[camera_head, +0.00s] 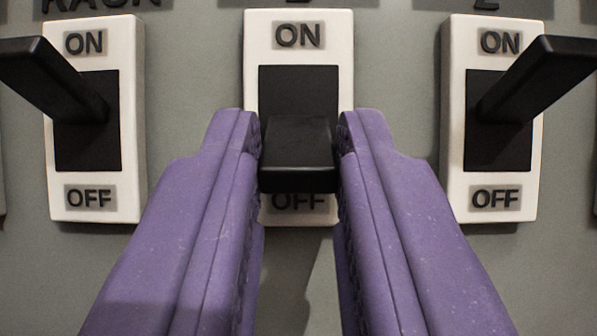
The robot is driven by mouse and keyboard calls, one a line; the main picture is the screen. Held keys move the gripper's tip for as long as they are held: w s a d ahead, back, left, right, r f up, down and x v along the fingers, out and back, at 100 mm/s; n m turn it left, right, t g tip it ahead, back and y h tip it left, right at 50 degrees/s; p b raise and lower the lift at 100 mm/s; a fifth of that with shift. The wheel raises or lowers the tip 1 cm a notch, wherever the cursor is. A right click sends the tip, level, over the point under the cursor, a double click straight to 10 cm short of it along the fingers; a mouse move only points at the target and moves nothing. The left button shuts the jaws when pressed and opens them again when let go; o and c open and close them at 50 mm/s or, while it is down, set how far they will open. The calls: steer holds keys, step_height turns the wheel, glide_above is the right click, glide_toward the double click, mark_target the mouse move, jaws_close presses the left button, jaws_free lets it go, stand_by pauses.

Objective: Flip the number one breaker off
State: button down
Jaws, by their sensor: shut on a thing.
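The middle breaker is a white plate (298,72) with ON raised at its top and OFF at its bottom. The label above it is cut off by the top edge, so I cannot read its number fully. Its black lever (298,155) tilts downward, and its end covers part of the OFF mark. My gripper (298,150), with two purple fingers, is shut on this lever, one fingertip on each side. The fingers hide the lower sides of the plate.
A left breaker (125,120), under a label reading RACK, and a right breaker (455,120), under what looks like a 2, flank it. Their black levers (60,75) (535,80) tilt upward and stick out. Bare grey panel (190,90) lies between the plates.

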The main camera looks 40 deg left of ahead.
steer(key=shift+f, duration=0.1)
steer(key=c, duration=1)
jaws_free()
steer(key=shift+o, duration=0.2)
steer(key=p+v, duration=0.2)
steer(key=v, duration=0.5)
steer(key=shift+s+d+f, duration=0.25)
